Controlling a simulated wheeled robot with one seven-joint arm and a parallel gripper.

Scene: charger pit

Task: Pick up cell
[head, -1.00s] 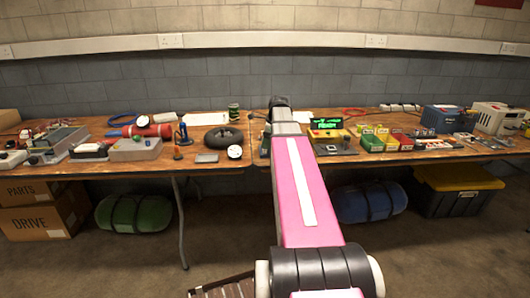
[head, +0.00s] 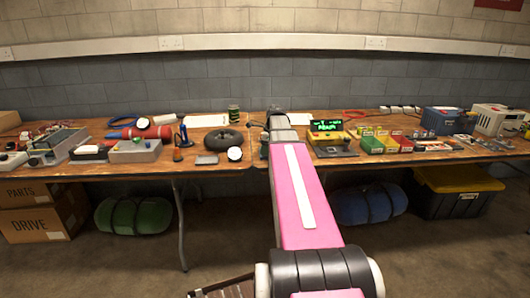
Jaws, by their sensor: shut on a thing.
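My pink arm reaches forward over the workbench, and its dark end with my gripper (head: 273,118) is above the bench, just left of the charger with the green lit display (head: 326,126). The jaws are mostly hidden behind my own wrist. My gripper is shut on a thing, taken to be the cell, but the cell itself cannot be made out. The charger has a yellow body and sits on the bench.
To the right stand green, yellow and red bins (head: 380,144) and a blue unit (head: 447,120). The bench's front edge (head: 220,171) runs below.

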